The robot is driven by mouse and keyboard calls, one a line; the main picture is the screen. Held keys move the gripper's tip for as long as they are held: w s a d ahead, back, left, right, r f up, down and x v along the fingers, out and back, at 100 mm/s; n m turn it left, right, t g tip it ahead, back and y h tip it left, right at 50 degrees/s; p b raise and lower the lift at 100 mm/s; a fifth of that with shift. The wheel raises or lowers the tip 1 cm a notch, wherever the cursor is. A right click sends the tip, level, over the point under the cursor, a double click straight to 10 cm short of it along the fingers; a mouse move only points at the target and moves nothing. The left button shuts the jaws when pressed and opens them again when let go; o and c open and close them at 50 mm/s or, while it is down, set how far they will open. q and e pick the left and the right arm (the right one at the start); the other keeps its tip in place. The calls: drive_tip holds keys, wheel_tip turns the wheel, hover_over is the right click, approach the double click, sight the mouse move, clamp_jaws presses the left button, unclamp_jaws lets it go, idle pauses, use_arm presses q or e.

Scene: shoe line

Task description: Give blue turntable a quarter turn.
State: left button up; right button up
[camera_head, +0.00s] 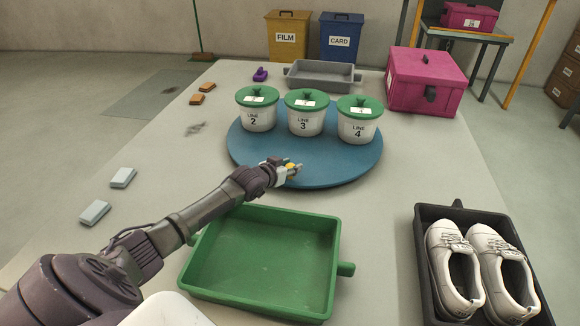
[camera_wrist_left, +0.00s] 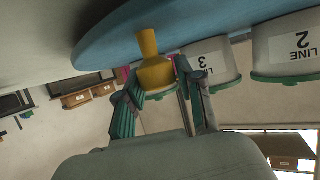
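The blue turntable (camera_head: 240,150) lies flat on the table and carries several white tubs with green lids; LINE 2 (camera_head: 258,118), LINE 3 (camera_head: 305,120) and LINE 4 (camera_head: 356,128) stand along its back half. A yellow peg (camera_wrist_left: 154,70) stands at the turntable's near edge. My left gripper (camera_head: 291,170) reaches in over this edge. In the left wrist view its fingers (camera_wrist_left: 160,85) lie on both sides of the peg and look closed against it. The fingers partly hide the peg in the head view. My right gripper is out of view.
A green tray (camera_head: 262,268) is empty in front of the turntable. A black tray (camera_head: 424,215) with white shoes (camera_head: 485,270) is at right. A pink box (camera_head: 425,80) and grey tray (camera_head: 322,77) stand behind. Small grey blocks (camera_head: 123,177) lie at left.

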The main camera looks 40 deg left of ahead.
use_arm(q)
drive_tip(key=o, duration=0.3)
drive_tip(key=shift+o, duration=0.2)
wheel_tip(320, 180, up, 10)
drive_tip(key=shift+r, duration=0.1)
idle(0.6)
